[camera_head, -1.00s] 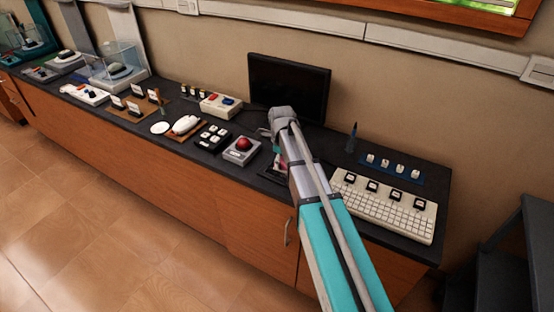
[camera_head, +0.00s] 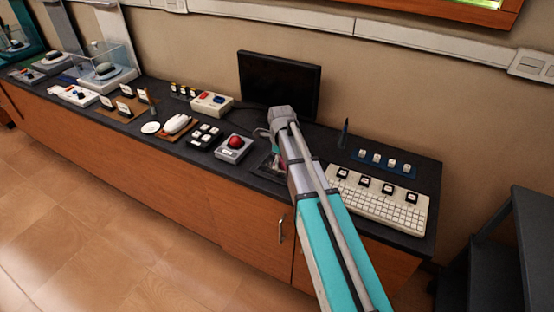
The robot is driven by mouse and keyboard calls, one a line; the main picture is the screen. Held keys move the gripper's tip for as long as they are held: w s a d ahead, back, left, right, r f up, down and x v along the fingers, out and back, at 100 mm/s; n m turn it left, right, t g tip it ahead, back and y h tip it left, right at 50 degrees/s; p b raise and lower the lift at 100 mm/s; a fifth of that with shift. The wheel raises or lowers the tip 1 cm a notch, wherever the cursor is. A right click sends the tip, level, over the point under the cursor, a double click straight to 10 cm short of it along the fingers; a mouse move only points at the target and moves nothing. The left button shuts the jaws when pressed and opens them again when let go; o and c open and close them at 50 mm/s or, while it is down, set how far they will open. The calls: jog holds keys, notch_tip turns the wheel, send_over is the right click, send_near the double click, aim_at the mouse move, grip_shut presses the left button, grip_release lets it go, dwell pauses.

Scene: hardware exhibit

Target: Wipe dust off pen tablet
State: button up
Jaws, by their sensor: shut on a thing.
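My arm reaches up from the bottom edge to its wrist in front of the black monitor (camera_head: 280,84). My gripper (camera_head: 278,166) hangs below the wrist, low over the dark counter, and is mostly hidden by my arm. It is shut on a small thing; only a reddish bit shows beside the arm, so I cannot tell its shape. A dark flat device (camera_head: 266,164) with a pale edge, perhaps the pen tablet, lies partly hidden under the gripper. I cannot tell whether the held thing touches it. Dust is too small to make out.
A grey box with a red ball (camera_head: 235,146) stands just left of the gripper. A white keyboard (camera_head: 390,209) lies to the right, with a dark upright pen (camera_head: 345,133) and a blue key strip (camera_head: 384,164) behind. Dark steps (camera_head: 510,235) stand right of the counter.

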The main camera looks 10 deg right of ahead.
jog(key=shift+s+d, duration=0.55)
jog(key=shift+d, duration=0.15)
jog(key=shift+s+d, duration=0.1)
jog(key=shift+s+d, duration=0.5)
jog(key=shift+d, duration=0.2)
jog(key=shift+s+d, duration=0.5)
jog(key=shift+d, duration=0.2)
jog(key=shift+s+a+f, duration=0.1)
jog(key=shift+s+a, duration=0.05)
jog(key=shift+s, duration=0.1)
jog(key=shift+w+a, duration=0.1)
jog(key=shift+a, duration=0.05)
jog(key=shift+w+a, duration=1.1)
jog(key=shift+a, duration=0.3)
